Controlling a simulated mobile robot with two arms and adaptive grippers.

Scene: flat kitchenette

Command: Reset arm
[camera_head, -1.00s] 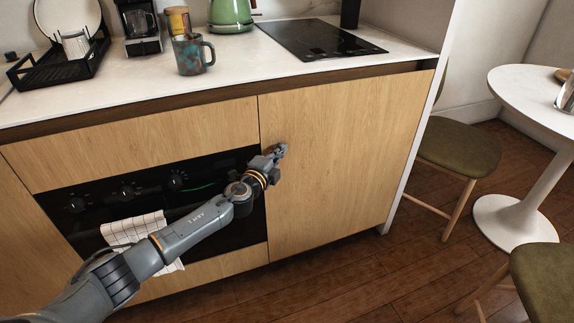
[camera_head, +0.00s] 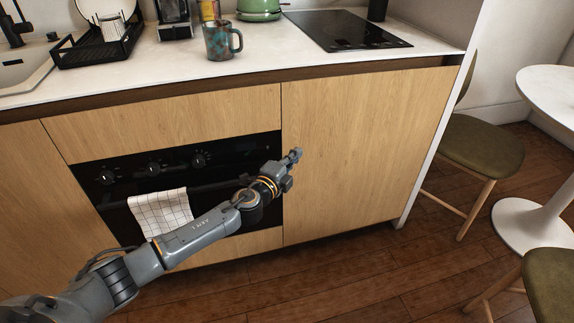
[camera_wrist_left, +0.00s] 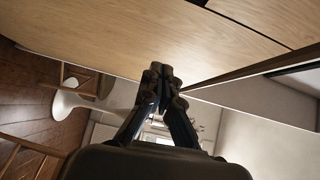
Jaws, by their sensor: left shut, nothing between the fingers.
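My left arm comes in from the lower left in the head view. Its gripper (camera_head: 295,155) is shut and empty, in front of the wooden cabinet door just right of the oven. In the left wrist view the same gripper (camera_wrist_left: 160,75) shows its fingertips together with nothing between them. The wooden cabinet front shows above it there. I cannot tell the exact gap between the fingertips and the door. My right gripper is not in view.
The oven (camera_head: 120,212) with a checked towel (camera_head: 162,212) is behind my arm. The counter (camera_head: 290,62) holds a mug (camera_head: 219,42), a dish rack (camera_head: 72,52) and a cooktop (camera_head: 345,30). Chairs (camera_head: 482,140) and a white table (camera_head: 552,88) stand right. Wooden floor (camera_head: 360,270) is free in front.

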